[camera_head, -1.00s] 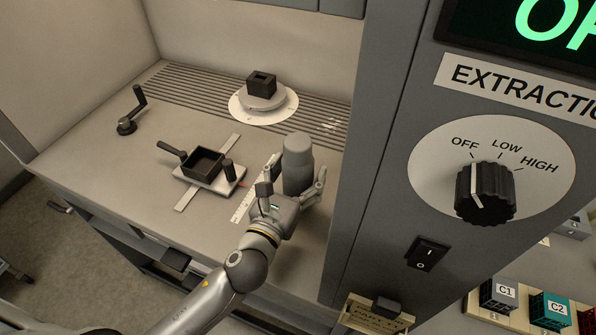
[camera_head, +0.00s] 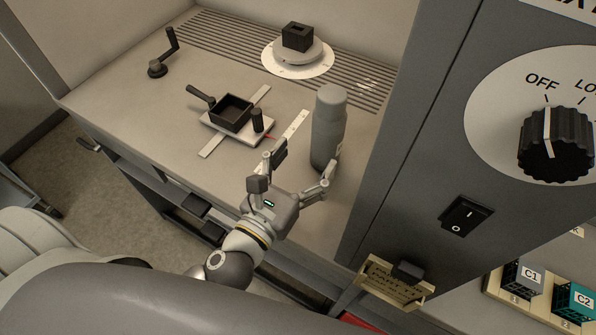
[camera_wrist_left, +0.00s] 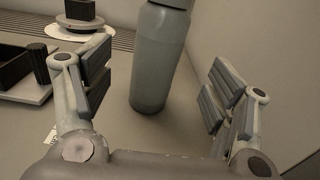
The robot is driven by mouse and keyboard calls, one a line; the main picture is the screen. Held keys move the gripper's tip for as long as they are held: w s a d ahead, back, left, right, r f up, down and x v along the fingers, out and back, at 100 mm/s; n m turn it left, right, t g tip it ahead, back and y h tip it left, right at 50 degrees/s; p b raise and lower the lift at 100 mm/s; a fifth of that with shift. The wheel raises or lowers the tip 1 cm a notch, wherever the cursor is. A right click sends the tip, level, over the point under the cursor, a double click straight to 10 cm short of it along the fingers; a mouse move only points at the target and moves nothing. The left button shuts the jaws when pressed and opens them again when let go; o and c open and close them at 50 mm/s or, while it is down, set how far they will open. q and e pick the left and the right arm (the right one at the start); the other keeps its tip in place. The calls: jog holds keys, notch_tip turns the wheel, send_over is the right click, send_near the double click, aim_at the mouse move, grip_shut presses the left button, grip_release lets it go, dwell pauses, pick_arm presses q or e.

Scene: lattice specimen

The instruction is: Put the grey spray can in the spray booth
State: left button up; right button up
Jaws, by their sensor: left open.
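The grey spray can (camera_head: 328,128) stands upright on the booth floor (camera_head: 130,128), near the right wall of the spray booth. My left gripper (camera_head: 299,170) is open, just in front of the can at the booth's front. In the left wrist view the can (camera_wrist_left: 158,60) stands beyond and between the spread fingers (camera_wrist_left: 158,92), with clear space on both sides. No finger touches it there. My right gripper is not in view.
A black open box on a sliding fixture (camera_head: 232,112) sits left of the can. A round turntable with a black block (camera_head: 297,40) stands at the back, by the slotted grille. A crank (camera_head: 163,55) is at left. The booth's right wall (camera_head: 400,130) is close to the can.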

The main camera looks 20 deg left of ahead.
pick_arm(q)
jog(key=shift+s+a, duration=0.2)
jog(key=shift+s, duration=0.8)
